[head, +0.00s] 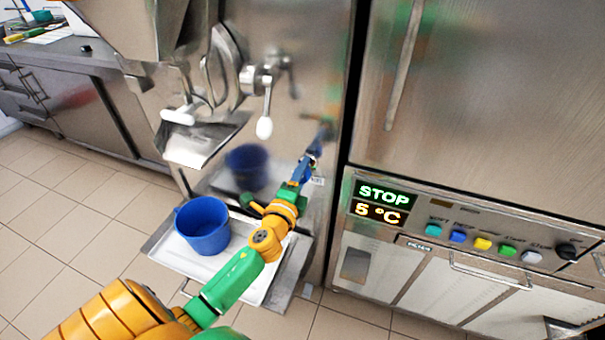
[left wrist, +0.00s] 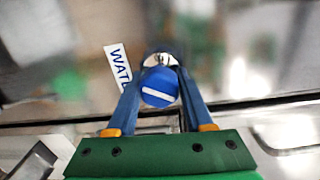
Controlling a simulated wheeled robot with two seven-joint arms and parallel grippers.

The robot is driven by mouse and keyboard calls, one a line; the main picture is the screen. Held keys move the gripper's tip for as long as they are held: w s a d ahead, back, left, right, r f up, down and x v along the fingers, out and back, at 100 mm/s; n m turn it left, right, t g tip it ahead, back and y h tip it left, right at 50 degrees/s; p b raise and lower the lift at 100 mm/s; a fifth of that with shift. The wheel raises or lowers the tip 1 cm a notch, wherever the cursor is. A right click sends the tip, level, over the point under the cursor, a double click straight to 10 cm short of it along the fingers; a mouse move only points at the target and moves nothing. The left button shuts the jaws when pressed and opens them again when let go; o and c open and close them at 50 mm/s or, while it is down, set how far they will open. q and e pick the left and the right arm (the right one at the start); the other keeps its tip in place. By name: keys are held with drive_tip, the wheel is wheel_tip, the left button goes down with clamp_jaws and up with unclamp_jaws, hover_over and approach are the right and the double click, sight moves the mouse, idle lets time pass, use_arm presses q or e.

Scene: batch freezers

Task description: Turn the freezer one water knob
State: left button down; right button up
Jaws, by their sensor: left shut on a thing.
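The water knob (left wrist: 160,87) is a round blue knob with a white line across its face, in the left wrist view. My left gripper (head: 309,163) reaches the lower steel front of the freezer. In the left wrist view its two blue fingers (left wrist: 160,76) are on either side of the knob, shut on it. In the head view the knob is hard to tell from the blue fingers. My right gripper is not in view.
A blue bucket (head: 203,228) stands on a white tray (head: 176,251) below the freezer spout, left of my arm. A control panel (head: 456,222) with "STOP" and "5 °C" displays and coloured buttons is at right. A white-tipped lever (head: 265,126) hangs above the gripper's left.

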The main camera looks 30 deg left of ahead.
use_arm(q)
drive_tip(key=shift+n, duration=0.9)
drive_tip(key=shift+c, duration=1.4)
unclamp_jaws()
drive_tip(key=v, duration=0.7)
drive_tip(key=shift+b, duration=0.3)
